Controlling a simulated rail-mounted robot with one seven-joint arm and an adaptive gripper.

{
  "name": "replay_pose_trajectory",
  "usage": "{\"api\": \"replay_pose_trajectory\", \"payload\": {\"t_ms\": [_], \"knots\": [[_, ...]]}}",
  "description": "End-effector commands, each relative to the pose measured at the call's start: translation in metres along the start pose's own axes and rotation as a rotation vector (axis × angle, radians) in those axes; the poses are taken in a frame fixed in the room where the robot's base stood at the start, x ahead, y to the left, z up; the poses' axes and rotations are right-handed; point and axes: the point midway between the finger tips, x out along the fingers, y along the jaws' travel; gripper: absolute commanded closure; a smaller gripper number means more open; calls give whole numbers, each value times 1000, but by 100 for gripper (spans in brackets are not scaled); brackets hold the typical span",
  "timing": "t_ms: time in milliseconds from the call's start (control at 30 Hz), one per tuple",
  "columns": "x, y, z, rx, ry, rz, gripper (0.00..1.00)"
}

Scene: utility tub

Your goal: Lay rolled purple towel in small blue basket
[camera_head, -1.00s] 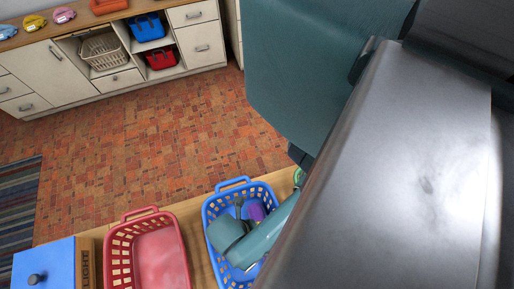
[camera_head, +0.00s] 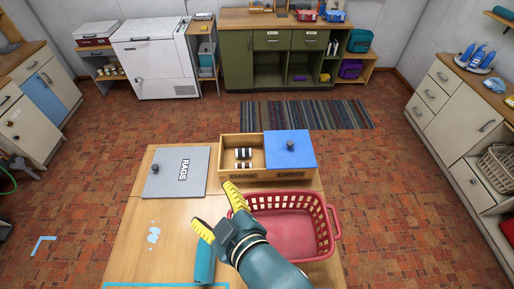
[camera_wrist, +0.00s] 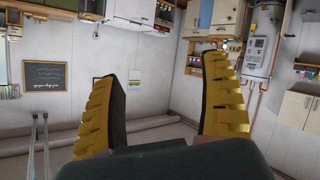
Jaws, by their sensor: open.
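My gripper (camera_head: 213,206) is open in the head view, its yellow-padded fingers spread above the table beside the left wall of a red basket. In the wrist view my gripper (camera_wrist: 163,80) is open with nothing between its fingers, and it faces a room wall. The rolled purple towel and the small blue basket cannot be made out in the current views. The near end of the table is cut off by the frame and partly covered by my arm.
A red basket (camera_head: 330,237) stands on the table (camera_head: 130,245), partly behind my arm. Behind it is a wooden box with a blue lid (camera_head: 289,150). A grey RAGS lid (camera_head: 177,172) lies at left. A teal cylindrical shape (camera_head: 205,262) shows beside my arm.

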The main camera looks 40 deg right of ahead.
Motion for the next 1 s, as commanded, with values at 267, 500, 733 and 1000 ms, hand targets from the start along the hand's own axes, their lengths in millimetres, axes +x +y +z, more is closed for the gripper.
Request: {"api": "replay_pose_trajectory", "payload": {"t_ms": [267, 500, 733, 1000], "knots": [[-99, 49, -210, 332, 697, 99, 22], [-119, 55, -229, 379, 784, 93, 22], [-125, 60, -242, 379, 781, 93, 22], [-154, 88, -304, 392, 782, 89, 22]]}}
